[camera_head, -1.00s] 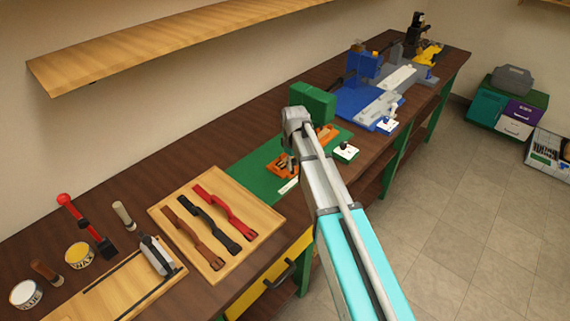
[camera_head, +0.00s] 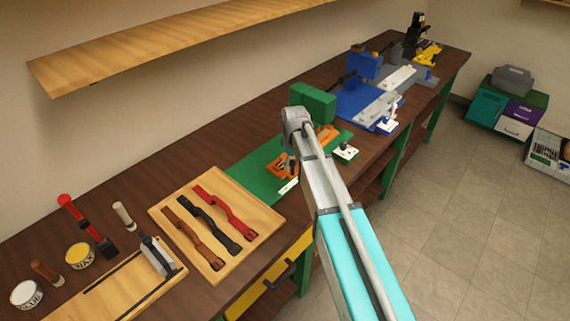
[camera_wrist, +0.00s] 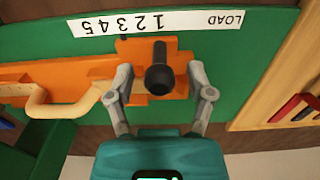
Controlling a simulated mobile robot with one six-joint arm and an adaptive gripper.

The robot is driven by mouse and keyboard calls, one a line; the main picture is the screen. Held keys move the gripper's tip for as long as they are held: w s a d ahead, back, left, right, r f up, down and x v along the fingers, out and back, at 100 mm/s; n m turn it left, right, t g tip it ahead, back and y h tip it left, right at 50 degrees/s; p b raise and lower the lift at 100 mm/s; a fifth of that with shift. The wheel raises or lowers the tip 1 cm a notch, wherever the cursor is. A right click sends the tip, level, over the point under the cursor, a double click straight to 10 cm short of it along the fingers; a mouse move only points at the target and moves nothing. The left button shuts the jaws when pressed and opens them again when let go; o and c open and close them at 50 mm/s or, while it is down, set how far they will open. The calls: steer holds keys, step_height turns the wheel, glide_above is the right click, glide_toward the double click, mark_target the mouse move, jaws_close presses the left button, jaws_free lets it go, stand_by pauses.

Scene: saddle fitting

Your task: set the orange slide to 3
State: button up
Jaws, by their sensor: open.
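The orange slide (camera_wrist: 150,62) lies on the green plate (camera_wrist: 245,60) in the wrist view, with a black knob (camera_wrist: 160,78) standing on it. My gripper (camera_wrist: 160,95) is open, one finger on each side of the knob, with visible gaps on both sides. A white scale strip (camera_wrist: 190,20) runs along the slide, upside down, with LOAD at right and 1 to 5 running leftward. The slide's edge by the strip lies near the numbers; the exact reading is hard to tell. In the head view my arm partly hides the orange slide (camera_head: 282,173).
A wooden tray (camera_head: 262,222) with several straps borders the green plate.

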steer(key=shift+r+p, duration=2.75)
steer(key=shift+r, duration=0.15)
steer(key=shift+s, duration=0.1)
steer(key=s+d+m, duration=1)
steer(key=s+d, duration=0.8)
steer(key=s, duration=0.2)
